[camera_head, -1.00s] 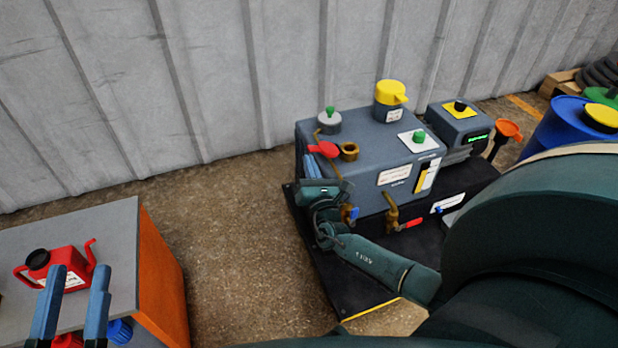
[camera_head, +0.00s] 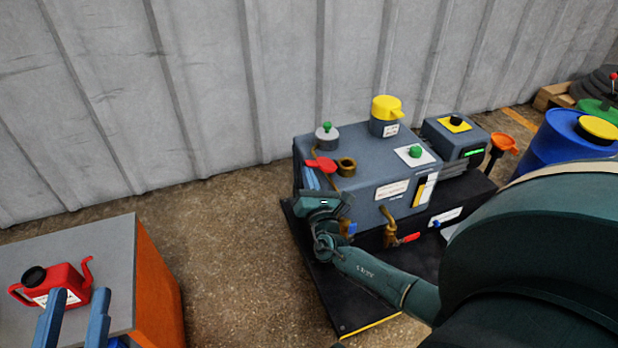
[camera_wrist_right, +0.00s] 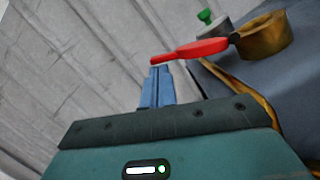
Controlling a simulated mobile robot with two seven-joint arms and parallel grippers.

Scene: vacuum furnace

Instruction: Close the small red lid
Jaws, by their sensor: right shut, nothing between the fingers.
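The small red lid (camera_head: 322,165) stands open beside a brass filler neck (camera_head: 346,167) on top of the grey-blue machine (camera_head: 370,155). In the right wrist view, the red lid (camera_wrist_right: 205,47) is hinged at the brass neck (camera_wrist_right: 262,36) and sticks out to the left, leaving the neck uncovered. My right gripper (camera_head: 309,176) is shut and empty, its blue fingers below the lid's outer end. In the wrist view its fingertips (camera_wrist_right: 155,73) are close under the lid's tip; I cannot tell whether they touch. My left gripper (camera_head: 75,315) is open and empty, far left.
A green-knobbed cap (camera_head: 327,136) and a yellow cap (camera_head: 386,108) stand on the machine. A red-handled valve (camera_head: 405,238) is on its front. A red can (camera_head: 58,283) sits on a table (camera_head: 105,250) at left. The corrugated wall (camera_head: 200,90) is behind.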

